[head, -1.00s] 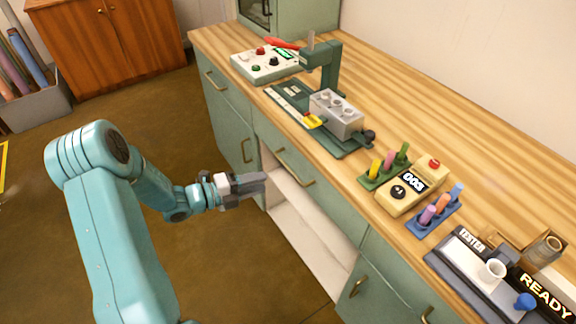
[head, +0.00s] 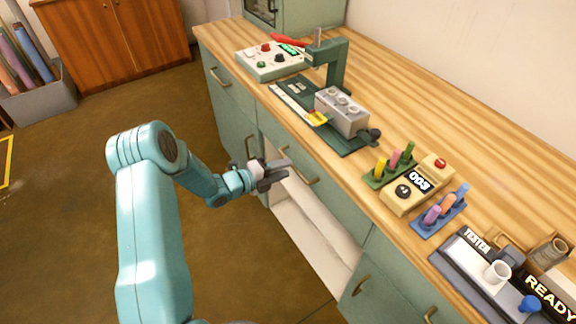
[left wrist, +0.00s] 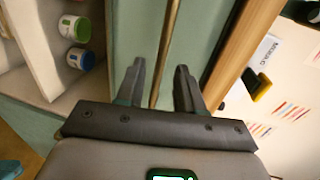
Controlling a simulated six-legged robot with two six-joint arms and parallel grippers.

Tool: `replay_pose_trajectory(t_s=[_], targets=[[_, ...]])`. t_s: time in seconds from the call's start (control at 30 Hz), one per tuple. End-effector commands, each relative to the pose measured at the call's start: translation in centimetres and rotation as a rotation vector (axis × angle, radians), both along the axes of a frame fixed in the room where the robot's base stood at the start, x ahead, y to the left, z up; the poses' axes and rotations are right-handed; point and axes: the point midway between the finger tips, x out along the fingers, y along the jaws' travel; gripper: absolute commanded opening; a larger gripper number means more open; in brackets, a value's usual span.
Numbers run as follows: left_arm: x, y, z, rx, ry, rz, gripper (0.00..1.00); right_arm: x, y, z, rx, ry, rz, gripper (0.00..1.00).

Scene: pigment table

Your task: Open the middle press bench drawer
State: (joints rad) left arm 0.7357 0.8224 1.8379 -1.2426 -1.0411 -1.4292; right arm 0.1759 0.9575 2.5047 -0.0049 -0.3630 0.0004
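The middle drawer (head: 335,205) of the green bench is shut, above an open shelf space. Its brass handle (head: 299,168) runs along its front. My left gripper (head: 284,171) is at the left part of this handle. In the left wrist view the brass handle (left wrist: 168,45) passes between the two spread fingers of my left gripper (left wrist: 158,88). The fingers look apart from the bar on both sides. My right gripper is not in view.
The wooden bench top (head: 440,110) carries a press (head: 340,110), a control box (head: 272,60), a counter box (head: 415,188) and a tester (head: 480,270). Another drawer (head: 225,82) is on the left. The open shelf (head: 310,235) is below. Brown floor lies left.

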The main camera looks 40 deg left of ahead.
Motion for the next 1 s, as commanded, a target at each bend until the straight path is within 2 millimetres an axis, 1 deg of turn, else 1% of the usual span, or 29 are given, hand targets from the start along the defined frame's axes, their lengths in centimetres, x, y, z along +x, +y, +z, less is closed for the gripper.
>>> replay_pose_trajectory(t_s=[0.03,0.1,0.2,0.33,0.5,0.53,0.57,0.6,0.63,0.87,1.0], targets=[[0.8,-0.3,-0.1,0.000,-0.001,-0.001,0.37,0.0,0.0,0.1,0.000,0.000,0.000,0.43],[1.5,-0.5,-0.3,0.001,0.000,-0.001,0.37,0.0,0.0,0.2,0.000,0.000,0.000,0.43],[2.1,-0.7,-0.5,0.000,0.000,0.001,0.37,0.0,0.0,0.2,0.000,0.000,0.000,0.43],[2.4,-0.8,-0.5,0.000,0.000,0.001,0.37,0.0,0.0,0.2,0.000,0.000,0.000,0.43],[2.3,-0.8,-0.5,0.000,0.000,0.001,0.37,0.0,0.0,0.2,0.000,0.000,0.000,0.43],[2.3,-0.8,-0.5,0.000,0.000,0.001,0.30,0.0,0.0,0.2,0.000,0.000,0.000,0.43],[2.3,-0.8,-0.5,0.000,0.000,0.001,0.21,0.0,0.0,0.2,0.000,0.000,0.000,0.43],[2.3,-0.8,-0.5,0.000,0.000,0.001,0.08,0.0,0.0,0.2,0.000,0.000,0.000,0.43],[2.3,-0.8,-0.5,0.000,0.000,0.001,0.00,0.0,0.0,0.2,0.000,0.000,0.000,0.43],[2.3,-0.8,-0.5,0.000,0.000,0.002,0.00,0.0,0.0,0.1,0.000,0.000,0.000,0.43],[1.9,-0.6,-0.7,0.001,0.001,0.002,0.00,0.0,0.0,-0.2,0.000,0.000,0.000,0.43]])
